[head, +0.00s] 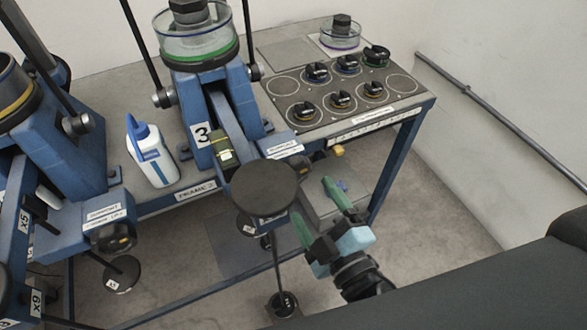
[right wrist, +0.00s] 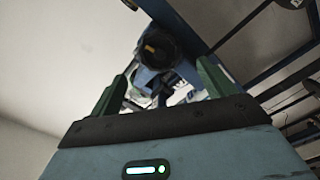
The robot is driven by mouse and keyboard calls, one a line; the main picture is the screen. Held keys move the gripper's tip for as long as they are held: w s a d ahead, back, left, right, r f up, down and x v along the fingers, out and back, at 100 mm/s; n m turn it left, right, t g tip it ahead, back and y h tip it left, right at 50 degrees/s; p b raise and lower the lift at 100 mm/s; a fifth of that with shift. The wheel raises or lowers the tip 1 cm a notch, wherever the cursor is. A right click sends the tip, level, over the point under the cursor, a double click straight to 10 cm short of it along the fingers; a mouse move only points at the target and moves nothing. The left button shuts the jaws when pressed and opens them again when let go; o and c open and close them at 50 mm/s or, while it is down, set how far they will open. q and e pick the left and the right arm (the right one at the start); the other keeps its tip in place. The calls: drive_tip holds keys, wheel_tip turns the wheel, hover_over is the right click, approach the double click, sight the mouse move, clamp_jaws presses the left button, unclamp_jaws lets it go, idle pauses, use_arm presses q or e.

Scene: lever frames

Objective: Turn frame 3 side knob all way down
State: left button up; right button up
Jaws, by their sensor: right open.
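Frame 3 (head: 232,105) is a blue lever frame marked "3" on the bench in the head view. A round black knob (right wrist: 158,47) with a yellow mark shows ahead of the fingers in the right wrist view. I cannot tell its exact turn. My right gripper (head: 319,209) is open, its green fingers apart and empty, below the side fitting and apart from it. The right wrist view shows both fingers (right wrist: 160,88) short of the knob. My left gripper is not in view.
A dark round disc (head: 265,188) at the beam's front end is close to my right fingers. A weight hanger (head: 283,303) hangs below. A white bottle (head: 150,152) and a panel of weights (head: 342,95) are on the bench. A wall rail (head: 500,120) runs along the right.

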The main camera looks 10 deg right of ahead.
drive_tip(key=w, duration=0.2)
drive_tip(key=w+a, duration=0.1)
drive_tip(key=w, duration=0.2)
drive_tip(key=w+p, duration=0.1)
drive_tip(key=w, duration=0.2)
drive_tip(key=shift+w+a, duration=0.25)
drive_tip(key=shift+a, duration=0.1)
drive_tip(key=shift+w, duration=0.1)
drive_tip(key=shift+c, duration=0.8)
drive_tip(key=c, duration=1.1)
